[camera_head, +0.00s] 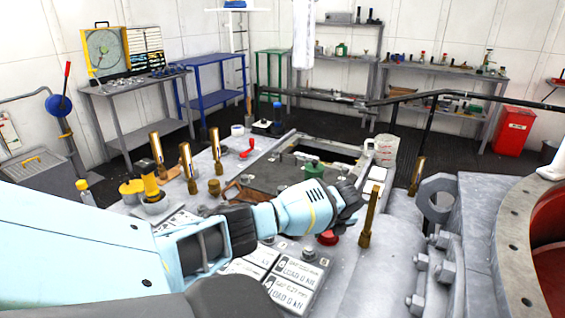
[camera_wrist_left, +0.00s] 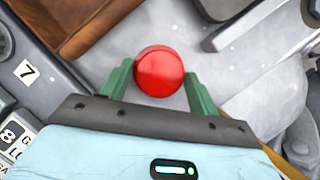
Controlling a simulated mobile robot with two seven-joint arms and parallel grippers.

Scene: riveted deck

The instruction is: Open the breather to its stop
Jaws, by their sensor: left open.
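A round red knob (camera_head: 327,238) stands low on the grey deck, just below my left gripper in the head view. It also shows in the left wrist view (camera_wrist_left: 160,71) as a smooth red disc; no label shows whether it is the breather. My left gripper (camera_wrist_left: 158,76) is open. Its two green fingers lie on either side of the knob, with a visible gap on the right; contact on the left cannot be told. In the head view the left gripper (camera_head: 340,216) points down at the knob and its fingertips are hidden. My right gripper is not in view.
Plates marked LOAD 0 kN (camera_head: 290,278) lie in front of the gripper. A brass post (camera_head: 369,217) stands close on its right. A red lever (camera_head: 247,148), a green fitting (camera_head: 313,170) and a dark open hatch (camera_head: 335,151) lie behind. A large hex nut (camera_head: 437,197) is farther right.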

